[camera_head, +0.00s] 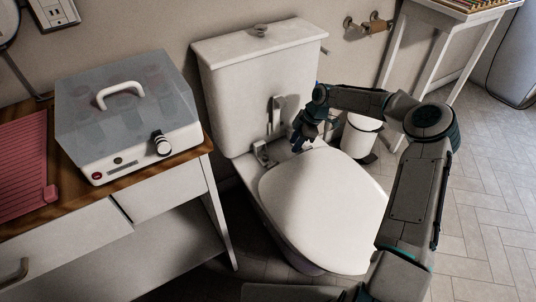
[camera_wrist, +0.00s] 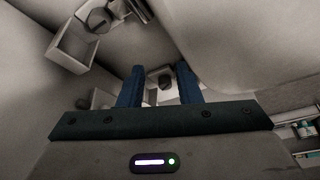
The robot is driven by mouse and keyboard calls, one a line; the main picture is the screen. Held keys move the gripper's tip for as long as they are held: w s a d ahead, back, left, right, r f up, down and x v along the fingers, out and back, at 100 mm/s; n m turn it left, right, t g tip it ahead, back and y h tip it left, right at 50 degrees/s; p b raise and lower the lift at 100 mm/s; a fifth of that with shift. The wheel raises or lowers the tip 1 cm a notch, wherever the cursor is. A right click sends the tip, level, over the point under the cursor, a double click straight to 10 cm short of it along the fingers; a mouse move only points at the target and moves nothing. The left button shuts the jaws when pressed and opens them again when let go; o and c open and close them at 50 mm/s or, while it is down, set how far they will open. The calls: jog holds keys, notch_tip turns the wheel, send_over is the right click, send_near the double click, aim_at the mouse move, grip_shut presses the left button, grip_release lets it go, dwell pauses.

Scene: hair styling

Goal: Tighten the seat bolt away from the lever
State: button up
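The white toilet (camera_head: 320,205) has its lid down. The flush lever (camera_head: 324,51) is at the tank's right side. One seat hinge fitting (camera_head: 262,152) shows at the lid's back left corner, on the side away from the lever. My gripper (camera_head: 298,145) points down behind the lid, right of that fitting. In the wrist view, my gripper's blue fingers (camera_wrist: 160,70) are apart. A dark slotted bolt (camera_wrist: 165,81) in a pale housing appears between them; contact cannot be told. A second round slotted bolt (camera_wrist: 98,20) is at upper left, beside an open pale cover (camera_wrist: 72,46).
The white tank (camera_head: 255,85) rises close behind my gripper. A small white bin (camera_head: 360,136) stands to the right. A wooden-topped cabinet (camera_head: 135,185) with a clear-lidded box (camera_head: 128,110) is at left. Tiled floor (camera_head: 480,230) is free at right.

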jog(key=b, duration=0.2)
send_over(266, 156)
jog(key=d, duration=0.3)
jog(key=shift+w+a+f, duration=0.1)
jog(key=shift+w+a, duration=0.05)
jog(key=shift+w, duration=0.1)
jog(key=x, duration=0.4)
jog(key=shift+b, duration=0.4)
jog(key=shift+a+f, duration=0.2)
jog(key=shift+f, duration=0.15)
grip_shut()
